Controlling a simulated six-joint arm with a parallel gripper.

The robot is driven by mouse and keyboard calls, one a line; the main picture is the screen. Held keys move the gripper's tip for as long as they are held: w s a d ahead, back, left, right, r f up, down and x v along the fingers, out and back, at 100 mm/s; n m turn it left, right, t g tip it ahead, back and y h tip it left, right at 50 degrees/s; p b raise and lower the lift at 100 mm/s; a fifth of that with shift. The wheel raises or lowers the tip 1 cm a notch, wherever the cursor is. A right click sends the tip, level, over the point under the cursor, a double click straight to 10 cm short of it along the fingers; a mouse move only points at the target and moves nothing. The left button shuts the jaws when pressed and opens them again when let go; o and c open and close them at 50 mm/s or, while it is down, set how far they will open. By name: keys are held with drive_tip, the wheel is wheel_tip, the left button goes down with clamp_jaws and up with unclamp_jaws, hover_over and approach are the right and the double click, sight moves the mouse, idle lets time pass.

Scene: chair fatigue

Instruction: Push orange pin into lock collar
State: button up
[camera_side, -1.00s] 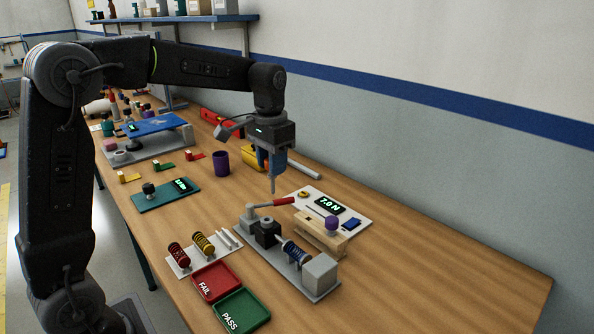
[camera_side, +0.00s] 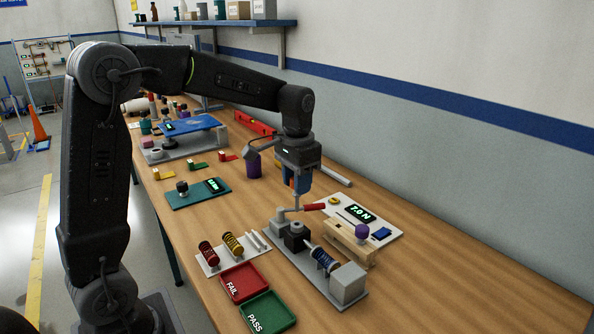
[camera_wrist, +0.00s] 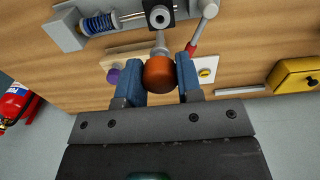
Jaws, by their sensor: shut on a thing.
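My gripper (camera_wrist: 160,78) is shut on the orange pin (camera_wrist: 160,72), whose round orange head sits between the two blue fingers in the wrist view. Its grey shank points away from the gripper. In the side view my gripper (camera_side: 299,182) hangs above the test fixture with the thin shank pointing down. The lock collar (camera_side: 295,240) appears to be the dark block with a round hole in its top; it also shows in the wrist view (camera_wrist: 146,8). The shank tip appears above the collar; I cannot tell whether it lines up with the hole.
A red-handled lever (camera_side: 314,206) is close beside the shank. A blue spring (camera_side: 324,259) and a grey block (camera_side: 347,284) are on the same fixture. A wooden block (camera_side: 345,244) stands behind. Red (camera_side: 264,273) and green (camera_side: 287,316) trays lie in front.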

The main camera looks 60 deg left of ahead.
sight(297, 210)
drive_tip(key=shift+f, duration=1.15)
drive_tip(key=shift+f, duration=2.8)
drive_tip(key=o, duration=1)
drive_tip(key=shift+c, duration=0.2)
wheel_tip(297, 210, up, 14)
drive_tip(key=shift+f, duration=0.1)
idle(0.3)
drive_tip(key=s+d+f+t, duration=0.1)
drive_tip(key=s+d, duration=0.3)
drive_tip(key=s, duration=0.6)
drive_tip(key=s+d+f+t, duration=0.2)
drive_tip(key=s+d+t, duration=0.2)
drive_tip(key=s, duration=0.5)
drive_tip(key=shift+s+d+t, duration=0.3)
drive_tip(key=shift+s+d, duration=0.05)
